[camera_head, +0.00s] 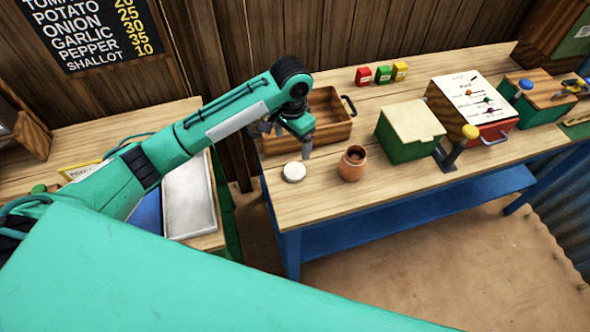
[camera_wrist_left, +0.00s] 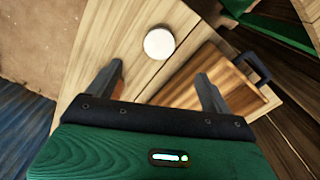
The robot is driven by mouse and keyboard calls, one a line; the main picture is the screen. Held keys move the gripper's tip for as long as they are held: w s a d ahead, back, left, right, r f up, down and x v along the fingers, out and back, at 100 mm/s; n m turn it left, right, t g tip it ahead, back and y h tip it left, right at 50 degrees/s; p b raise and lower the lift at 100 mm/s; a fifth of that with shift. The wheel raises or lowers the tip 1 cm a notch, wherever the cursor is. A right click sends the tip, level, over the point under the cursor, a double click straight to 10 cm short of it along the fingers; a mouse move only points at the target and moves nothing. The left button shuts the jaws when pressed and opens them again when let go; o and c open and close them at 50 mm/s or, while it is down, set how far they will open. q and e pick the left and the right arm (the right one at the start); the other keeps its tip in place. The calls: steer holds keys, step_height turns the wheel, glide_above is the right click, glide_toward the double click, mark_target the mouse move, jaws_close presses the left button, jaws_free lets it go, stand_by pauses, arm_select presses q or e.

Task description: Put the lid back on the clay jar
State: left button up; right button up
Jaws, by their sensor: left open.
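My left gripper (camera_head: 293,145) is open and empty above the bench, just behind the lid. In the left wrist view its fingers (camera_wrist_left: 157,78) are spread wide. A reddish-brown bit, perhaps the jar, shows mostly hidden behind one finger there. My right gripper is not in view.
A wooden tray (camera_head: 335,130) with a dark handle sits behind the lid. Red, green and yellow packets (camera_head: 382,75) stand at the back. A green box (camera_head: 408,150) with a pale lid stands right of the jar. Bare bench separates lid and jar.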

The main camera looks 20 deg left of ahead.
arm_select(q)
steer(key=p, duration=0.2)
glide_above(295, 170)
steer(key=f, duration=0.5)
steer(key=s+f, duration=0.1)
steer(key=f, duration=0.2)
steer(key=shift+a+f, duration=0.2)
steer(key=shift+f, duration=0.15)
steer(key=shift+w+f+p, duration=0.15)
steer(key=shift+f+p, duration=0.15)
steer(key=shift+f, duration=0.2)
steer(key=f, duration=0.2)
steer(key=f+p, duration=0.1)
steer(key=shift+w+d+f, duration=0.1)
steer(key=shift+w+d, duration=0.05)
steer(key=shift+w, duration=0.1)
steer(key=shift+f, duration=0.5)
